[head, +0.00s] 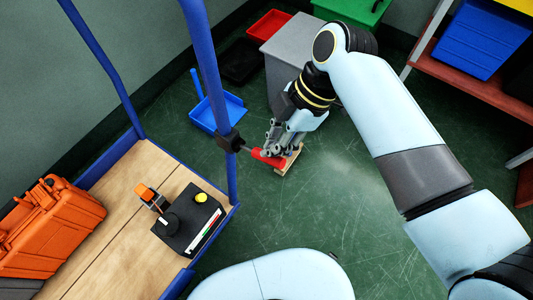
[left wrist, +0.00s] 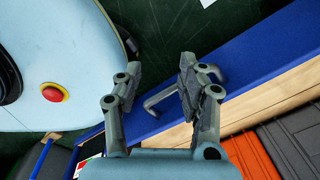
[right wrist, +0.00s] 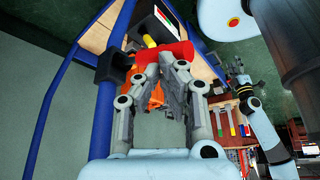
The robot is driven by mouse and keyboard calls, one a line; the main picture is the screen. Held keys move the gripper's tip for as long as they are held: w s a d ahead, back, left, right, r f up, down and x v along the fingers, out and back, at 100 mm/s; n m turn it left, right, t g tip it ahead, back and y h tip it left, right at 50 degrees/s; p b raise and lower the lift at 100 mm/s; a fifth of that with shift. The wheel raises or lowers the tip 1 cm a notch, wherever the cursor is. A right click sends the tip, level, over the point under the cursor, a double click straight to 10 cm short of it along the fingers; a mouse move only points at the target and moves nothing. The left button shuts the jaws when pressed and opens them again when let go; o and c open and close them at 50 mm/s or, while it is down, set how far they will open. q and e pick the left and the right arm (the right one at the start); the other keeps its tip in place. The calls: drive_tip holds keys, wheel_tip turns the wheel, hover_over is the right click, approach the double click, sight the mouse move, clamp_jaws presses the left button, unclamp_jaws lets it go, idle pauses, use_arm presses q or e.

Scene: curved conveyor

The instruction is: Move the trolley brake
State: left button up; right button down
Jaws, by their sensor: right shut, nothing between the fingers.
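The trolley has blue posts and a wooden deck (head: 115,215). A red brake lever (head: 266,159) sticks out from a black clamp (head: 231,141) on its near post; lever (right wrist: 170,52) and clamp (right wrist: 113,66) also show in the right wrist view. My right gripper (head: 274,150) is shut and empty, its fingertips right at the red lever, partly covering it; whether they touch, I cannot tell. In the right wrist view the fingertips (right wrist: 163,66) lie just in front of the red part. My left gripper (left wrist: 159,68) is open and empty above the trolley's blue edge (left wrist: 250,68).
An orange case (head: 52,226) and a black box with a yellow button (head: 201,197) stand on the deck. Behind are a blue dustpan (head: 218,113), a grey bin (head: 290,50) and a red tray (head: 268,25). A shelf holds a blue crate (head: 482,38). Green floor at centre right is clear.

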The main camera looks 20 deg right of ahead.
drive_tip(key=shift+f+b, duration=0.95)
drive_tip(key=shift+f, duration=1.25)
drive_tip(key=d+p, duration=0.1)
drive_tip(key=d+r+p, duration=0.1)
drive_tip(key=d, duration=0.1)
